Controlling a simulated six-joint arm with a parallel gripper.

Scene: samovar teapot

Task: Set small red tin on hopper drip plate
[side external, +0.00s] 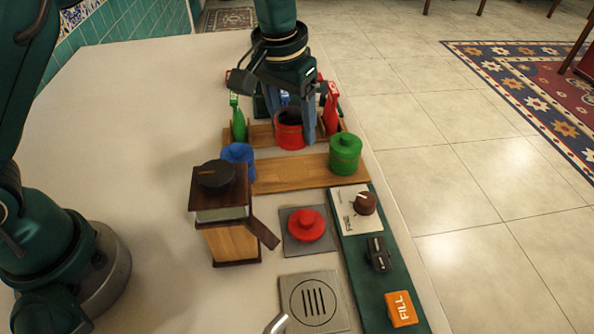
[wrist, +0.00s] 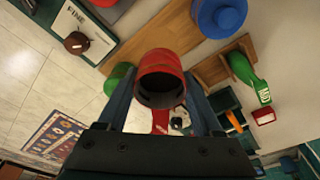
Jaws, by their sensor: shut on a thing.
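The small red tin (side external: 289,132) is between the fingers of my gripper (side external: 291,118), which is shut on it at the back wooden board. Its top is open, with a dark inside, and it looks upright. In the wrist view the tin (wrist: 162,72) sits between both fingertips (wrist: 161,88). I cannot tell whether it touches the board. The hopper (side external: 225,225) is a wooden box with a dark top and a side chute. The grey square drip plate (side external: 291,247) lies beside the chute, and a red knobbed lid (side external: 306,224) rests on it.
A green tin (side external: 345,154) and a blue tin (side external: 238,153) stand on or by the front wooden board (side external: 290,177). Green (side external: 238,122) and red (side external: 331,105) handled items flank my gripper. A slotted metal plate (side external: 331,318) and a green control panel (side external: 357,270) lie nearer the camera.

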